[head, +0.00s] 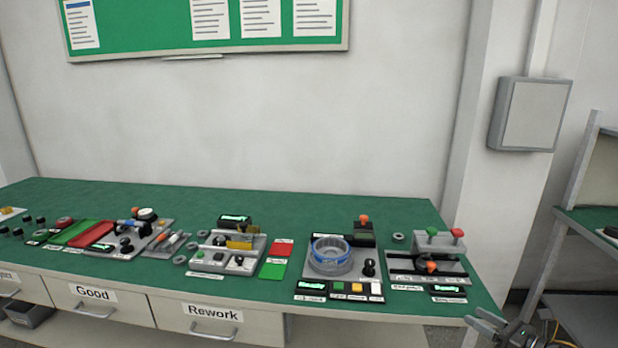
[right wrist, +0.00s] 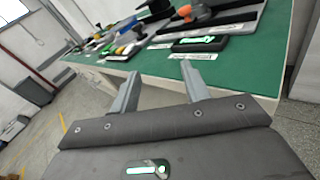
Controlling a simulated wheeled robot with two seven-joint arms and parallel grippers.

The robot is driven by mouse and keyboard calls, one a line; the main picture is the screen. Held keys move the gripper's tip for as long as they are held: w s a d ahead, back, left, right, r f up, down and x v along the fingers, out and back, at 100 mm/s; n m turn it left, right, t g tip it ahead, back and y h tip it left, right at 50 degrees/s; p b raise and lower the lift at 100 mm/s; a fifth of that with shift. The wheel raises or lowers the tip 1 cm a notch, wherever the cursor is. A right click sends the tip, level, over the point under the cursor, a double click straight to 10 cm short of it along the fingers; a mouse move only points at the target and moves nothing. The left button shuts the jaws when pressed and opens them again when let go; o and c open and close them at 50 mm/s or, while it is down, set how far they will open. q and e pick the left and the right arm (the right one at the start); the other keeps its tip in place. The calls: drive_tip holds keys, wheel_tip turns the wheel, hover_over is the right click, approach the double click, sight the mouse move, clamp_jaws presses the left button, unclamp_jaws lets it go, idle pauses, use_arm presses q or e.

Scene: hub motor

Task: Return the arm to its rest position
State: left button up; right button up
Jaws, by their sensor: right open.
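My right gripper (head: 505,330) shows at the bottom right of the head view, in front of and below the right front corner of the green workbench (head: 463,308). In the right wrist view its two grey fingers (right wrist: 160,92) stand apart with nothing between them. Beyond the fingers are the bench edge and a black display with green lit text (right wrist: 200,43). My left gripper is not in the head view.
The bench carries several fixtures, including a grey one with a blue-ringed hub (head: 330,256) and one with red and green knobs (head: 430,258). Drawers marked Good (head: 95,308) and Rework (head: 215,325) are below. A second bench (head: 590,225) stands at the right.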

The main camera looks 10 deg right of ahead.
drive_tip(key=s+a+f+m+g+h, duration=0.2)
drive_tip(key=s+a+f+m+h, duration=0.15)
drive_tip(key=a+f+m, duration=0.45)
drive_tip(key=s+a+f+m+g+h, duration=0.2)
drive_tip(key=s+a+f+m, duration=0.3)
drive_tip(key=m, duration=0.4)
drive_tip(key=s+a+m+g, duration=0.8)
drive_tip(key=s+a+m, duration=0.9)
drive_tip(key=a+m, duration=0.15)
wheel_tip(320, 180, down, 25)
drive_tip(key=s+d+g, duration=0.1)
drive_tip(key=d+g, duration=0.1)
use_arm(q)
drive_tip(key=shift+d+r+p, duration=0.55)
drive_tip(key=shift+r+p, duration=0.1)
drive_tip(key=shift+p, duration=0.1)
use_arm(e)
drive_tip(key=s+d+f, duration=0.2)
drive_tip(key=s+f, duration=0.6)
drive_tip(key=s+d+f, duration=0.1)
drive_tip(key=s+f, duration=0.7)
drive_tip(key=shift+s+d+g+h, duration=0.2)
drive_tip(key=shift+d+g+h, duration=0.1)
drive_tip(key=shift+d+h, duration=0.1)
